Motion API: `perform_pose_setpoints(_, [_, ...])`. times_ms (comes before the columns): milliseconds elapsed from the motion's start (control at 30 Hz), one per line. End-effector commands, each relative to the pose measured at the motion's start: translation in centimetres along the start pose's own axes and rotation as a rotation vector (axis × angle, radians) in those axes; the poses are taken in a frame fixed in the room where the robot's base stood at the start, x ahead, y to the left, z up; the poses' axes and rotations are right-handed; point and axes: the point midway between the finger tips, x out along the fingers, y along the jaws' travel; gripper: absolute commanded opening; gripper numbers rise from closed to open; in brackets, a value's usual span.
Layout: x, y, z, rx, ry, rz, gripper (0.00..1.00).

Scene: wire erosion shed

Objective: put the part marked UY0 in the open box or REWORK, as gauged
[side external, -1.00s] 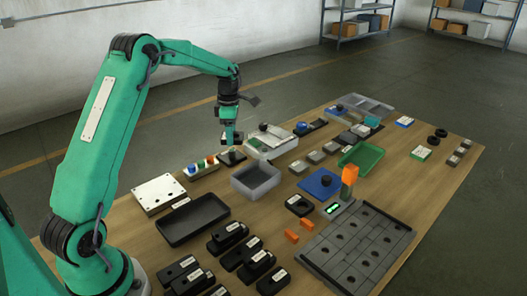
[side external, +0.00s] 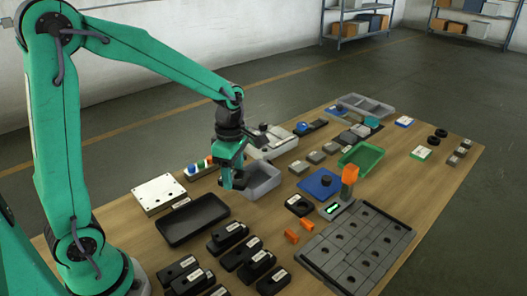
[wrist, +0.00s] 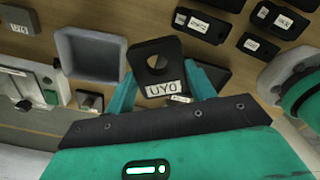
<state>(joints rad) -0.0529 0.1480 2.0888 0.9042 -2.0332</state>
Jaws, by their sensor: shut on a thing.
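In the side view my gripper (side external: 236,182) hangs over the table, by the left side of a grey open bin (side external: 265,192) and behind the black tray (side external: 190,232). The bin also shows in the wrist view (wrist: 91,38) and looks empty. I cannot read a REWORK sign in either view.
Several labelled black blocks (side external: 228,237) stand in front of the tray. A white plate with holes (side external: 158,193) lies to its left. Right of the bin are a blue plate (side external: 318,184), a green tray (side external: 376,155), an orange-topped device with a green display (side external: 333,208) and a grey slotted board (side external: 365,245).

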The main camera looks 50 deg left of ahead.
Motion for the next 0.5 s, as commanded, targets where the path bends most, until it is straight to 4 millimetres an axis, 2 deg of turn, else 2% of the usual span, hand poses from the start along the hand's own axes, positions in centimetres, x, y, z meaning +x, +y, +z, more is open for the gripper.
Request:
perform_pose_setpoints(33, [-0.1, -1.4, 0.2, 0.019, -0.001, 0.003, 0.15])
perform_pose_setpoints(200, [0.3, -5.2, 0.2, 0.067, -0.002, 0.003, 0.15])
perform_pose_setpoints(300, [0.6, -7.1, 0.0, 0.089, -0.001, 0.002, 0.15])
perform_pose_setpoints(500, [1.0, -9.2, -0.2, 0.116, -0.001, 0.002, 0.15])
